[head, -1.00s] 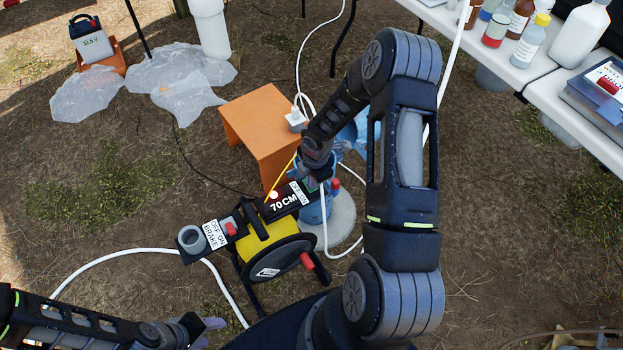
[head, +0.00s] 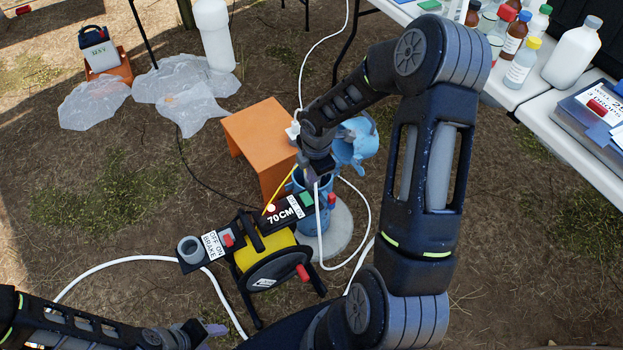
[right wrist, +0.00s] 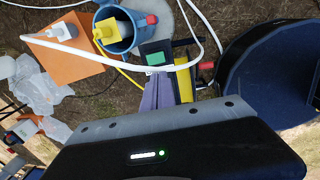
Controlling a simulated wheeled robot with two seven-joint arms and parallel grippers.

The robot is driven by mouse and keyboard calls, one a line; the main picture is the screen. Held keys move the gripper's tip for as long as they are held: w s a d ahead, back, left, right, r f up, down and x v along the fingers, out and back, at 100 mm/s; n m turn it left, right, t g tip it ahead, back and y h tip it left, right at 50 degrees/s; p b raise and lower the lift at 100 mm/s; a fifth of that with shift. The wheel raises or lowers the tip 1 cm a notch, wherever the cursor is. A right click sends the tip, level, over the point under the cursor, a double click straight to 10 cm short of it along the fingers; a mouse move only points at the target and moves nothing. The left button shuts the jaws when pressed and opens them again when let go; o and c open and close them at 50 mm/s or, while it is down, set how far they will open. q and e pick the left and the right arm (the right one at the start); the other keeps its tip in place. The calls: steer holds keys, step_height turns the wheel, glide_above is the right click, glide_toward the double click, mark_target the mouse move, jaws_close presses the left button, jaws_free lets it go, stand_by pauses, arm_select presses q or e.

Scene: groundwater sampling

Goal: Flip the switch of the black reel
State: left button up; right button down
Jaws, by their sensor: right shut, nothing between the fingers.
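The black reel (head: 249,243) has a yellow drum and stands on the ground in the middle of the head view. Its panel reads 70 CM, with a white label (head: 295,207) and a green switch (head: 305,199) at its right end. The green switch also shows in the right wrist view (right wrist: 155,58). A red brake switch (head: 228,240) sits at the panel's left end. My right gripper (head: 318,178) is shut and empty, just above the green end; its purple-grey fingers (right wrist: 157,92) point toward the green switch. Contact cannot be told. My left gripper (head: 212,328) is low at left, its jaws unclear.
A blue well pipe (head: 310,226) on a round base stands right behind the panel. An orange stool (head: 262,133) is behind it. White hoses and a yellow tape run close by. A white table (head: 560,112) with bottles is at the right.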

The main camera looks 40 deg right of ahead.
steer(key=shift+s+r, duration=0.1)
steer(key=shift+r, duration=0.05)
steer(key=w+f+t+h+b, duration=0.15)
steer(key=w+b, duration=0.45)
steer(key=b, duration=1)
steer(key=shift+g+y, duration=0.45)
steer(key=shift+y, duration=0.3)
steer(key=s+b, duration=0.1)
steer(key=b, duration=0.1)
steer(key=s+r+b, duration=0.1)
steer(key=s, duration=0.1)
steer(key=s+r+b, duration=0.1)
steer(key=b, duration=0.1)
steer(key=shift+s+a+b, duration=0.1)
steer(key=shift+s+b, duration=0.15)
steer(key=shift+b, duration=0.1)
steer(key=shift+f, duration=0.15)
